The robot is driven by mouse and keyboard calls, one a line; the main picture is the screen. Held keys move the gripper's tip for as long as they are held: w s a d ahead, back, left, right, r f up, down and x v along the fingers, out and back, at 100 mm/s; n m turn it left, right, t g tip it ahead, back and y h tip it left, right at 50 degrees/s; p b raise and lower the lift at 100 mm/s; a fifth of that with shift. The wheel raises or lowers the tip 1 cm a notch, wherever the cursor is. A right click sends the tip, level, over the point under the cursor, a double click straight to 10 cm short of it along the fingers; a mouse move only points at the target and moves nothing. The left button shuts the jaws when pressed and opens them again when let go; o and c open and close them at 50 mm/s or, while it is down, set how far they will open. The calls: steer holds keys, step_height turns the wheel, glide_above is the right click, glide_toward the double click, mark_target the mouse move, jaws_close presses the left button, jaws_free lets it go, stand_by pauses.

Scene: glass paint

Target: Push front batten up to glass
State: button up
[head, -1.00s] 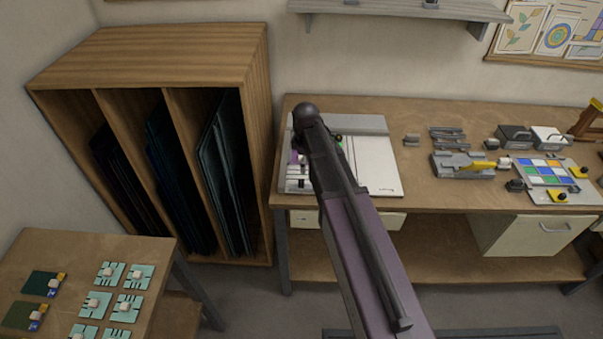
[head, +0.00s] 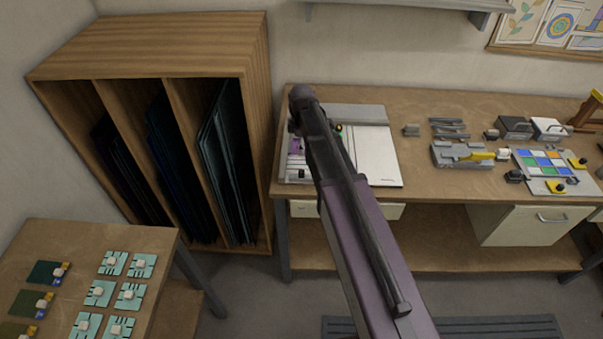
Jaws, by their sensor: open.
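A white board (head: 374,157) with a grey bar (head: 357,114) along its back lies on the workbench, in the middle of the head view. My arm crosses in front of its left part. My gripper (head: 299,150) is over the board's left end, mostly hidden by my wrist and forearm; it is open. A small purple patch and small dark and pale parts show there, too small to tell apart. I cannot make out the front batten or the glass, nor whether my gripper touches either.
Metal tools and a yellow-handled fixture (head: 461,155) lie to the right on the workbench (head: 425,189), beside a palette of coloured squares (head: 541,164). A wooden rack (head: 150,62) of dark sheets stands left. A side table (head: 75,262) holds small teal plates.

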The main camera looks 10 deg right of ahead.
mark_target(301, 171)
steer(key=shift+f+b, duration=6.35)
steer(key=shift+f, duration=0.2)
jaws_close()
steer(key=shift+w, duration=0.1)
